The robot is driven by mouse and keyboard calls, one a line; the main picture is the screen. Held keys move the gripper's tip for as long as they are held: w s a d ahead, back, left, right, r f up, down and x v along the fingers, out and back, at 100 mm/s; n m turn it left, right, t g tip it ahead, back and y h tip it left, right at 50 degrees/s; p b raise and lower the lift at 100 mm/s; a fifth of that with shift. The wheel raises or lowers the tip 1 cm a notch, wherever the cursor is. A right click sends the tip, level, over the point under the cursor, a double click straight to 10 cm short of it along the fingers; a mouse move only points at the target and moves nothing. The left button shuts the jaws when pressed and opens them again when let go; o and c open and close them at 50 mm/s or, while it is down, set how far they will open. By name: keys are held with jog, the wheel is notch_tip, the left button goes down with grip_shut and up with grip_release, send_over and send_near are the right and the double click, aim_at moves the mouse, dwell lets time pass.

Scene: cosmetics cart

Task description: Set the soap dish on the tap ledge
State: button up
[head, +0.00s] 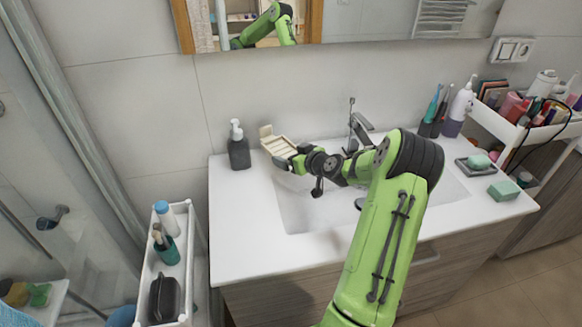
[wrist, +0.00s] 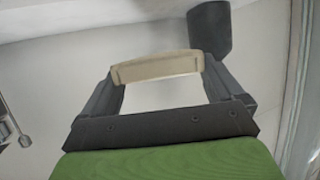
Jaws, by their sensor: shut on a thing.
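The cream slatted soap dish (head: 277,146) is held by my gripper (head: 291,158) above the back left of the washbasin, tilted, with one end raised. In the wrist view the dish (wrist: 155,68) spans between both fingertips, which are shut on it. The tap (head: 358,128) stands behind the basin, right of my gripper and partly hidden by my arm. The white tap ledge (head: 325,148) runs along the wall behind the basin. My arm hides part of the basin (head: 303,212).
A dark soap bottle (head: 238,148) stands on the counter left of the dish. Toothbrushes in a dark cup (head: 430,126), a grey tray (head: 467,168) with green soap and another green soap (head: 503,190) are at the right. A mirror (head: 345,25) hangs above.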

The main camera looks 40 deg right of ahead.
jog(key=shift+w+d+f, duration=0.2)
jog(key=shift+w+d, duration=0.15)
jog(key=shift+w, duration=0.35)
notch_tip(320, 180, down, 7)
jog(key=shift+r+b, duration=0.2)
jog(key=shift+b, duration=0.15)
jog(key=shift+f, duration=0.1)
jog(key=o, duration=0.8)
jog(key=shift+c, duration=0.2)
